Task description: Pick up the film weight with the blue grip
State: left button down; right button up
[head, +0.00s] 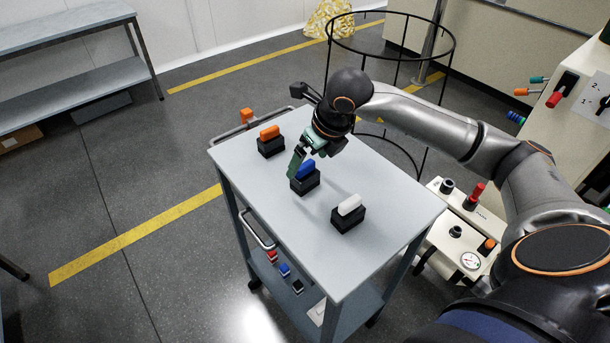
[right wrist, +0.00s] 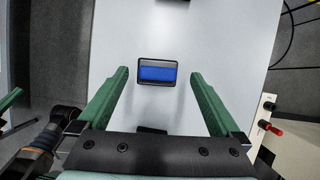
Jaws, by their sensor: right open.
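The film weight with the blue grip (head: 305,182) is a black block with a blue bar on top, standing upright on the grey cart top, between two similar weights. My right gripper (head: 308,157) is open, with green fingers, just above and behind it, hiding part of it. In the right wrist view the blue-grip weight (right wrist: 157,72) lies between the two open fingertips, with a gap on both sides. Whether the fingertips reach down to its height I cannot tell. A green finger and dark joint at that view's left edge look like my left gripper (right wrist: 10,99); its opening is unclear.
The orange-grip weight (head: 270,142) stands at the far left of the cart top (head: 373,188). The white-grip weight (head: 348,216) stands nearer, to the right. A black ring frame (head: 391,47) stands behind the cart, and a control panel (head: 465,228) is at its right.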

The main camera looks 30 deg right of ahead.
aim_at(302, 173)
jog(key=shift+p+x, duration=0.35)
jog(key=shift+x, duration=2.7)
jog(key=shift+s+a, duration=0.1)
jog(key=shift+a, duration=0.05)
grip_shut()
